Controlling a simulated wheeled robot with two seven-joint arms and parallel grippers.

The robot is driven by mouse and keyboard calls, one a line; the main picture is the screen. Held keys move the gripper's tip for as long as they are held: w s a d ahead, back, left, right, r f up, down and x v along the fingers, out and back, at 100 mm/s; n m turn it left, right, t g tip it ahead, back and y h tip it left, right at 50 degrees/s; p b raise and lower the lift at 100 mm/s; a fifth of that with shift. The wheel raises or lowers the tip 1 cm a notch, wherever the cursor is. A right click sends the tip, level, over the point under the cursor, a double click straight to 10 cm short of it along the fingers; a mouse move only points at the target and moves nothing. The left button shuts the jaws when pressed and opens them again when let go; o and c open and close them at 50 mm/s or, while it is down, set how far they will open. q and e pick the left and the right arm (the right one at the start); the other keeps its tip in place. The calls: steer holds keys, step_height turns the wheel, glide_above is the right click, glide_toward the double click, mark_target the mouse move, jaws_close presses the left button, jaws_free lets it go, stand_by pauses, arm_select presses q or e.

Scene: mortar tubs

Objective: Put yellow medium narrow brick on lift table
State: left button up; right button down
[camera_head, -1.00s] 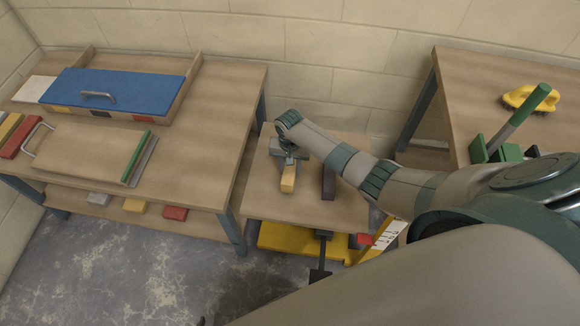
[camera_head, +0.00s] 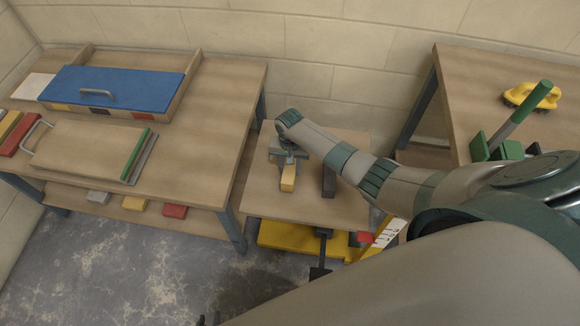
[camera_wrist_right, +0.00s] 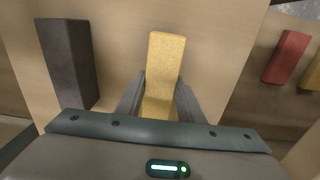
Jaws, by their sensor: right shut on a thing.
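My right gripper (camera_head: 288,164) is shut on the yellow medium narrow brick (camera_head: 288,180), over the top of the lift table (camera_head: 262,198). In the right wrist view the brick (camera_wrist_right: 164,70) stands out between the two fingers (camera_wrist_right: 160,95). It is on or just above the tabletop; I cannot tell whether it touches. At the bottom edge of the head view, a small dark tip (camera_head: 212,319) may be part of my left gripper; its jaws cannot be made out.
A dark narrow brick (camera_head: 328,182) lies on the lift table, right of the yellow one. A grey brick (camera_head: 275,149) is partly hidden behind my gripper. The left bench (camera_head: 190,165) adjoins, and another bench (camera_head: 455,95) stands right. The table's front is clear.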

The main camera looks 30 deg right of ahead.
arm_select(q)
steer(key=shift+f, duration=0.1)
arm_select(e)
steer(key=shift+f, duration=0.1)
steer(key=c, duration=1.1)
jaws_free()
steer(key=shift+f, duration=0.1)
arm_select(q)
steer(key=shift+a, duration=0.1)
steer(key=shift+w+d+r+t+p, duration=0.2)
steer(key=shift+d+r+t+p, duration=0.1)
steer(key=shift+d+r+p, duration=0.35)
arm_select(e)
step_height(320, 180, up, 18)
steer(key=shift+f, duration=0.2)
arm_select(q)
steer(key=shift+a+r, duration=0.1)
arm_select(e)
steer(key=shift+s+f, duration=0.1)
steer(key=shift+s, duration=0.05)
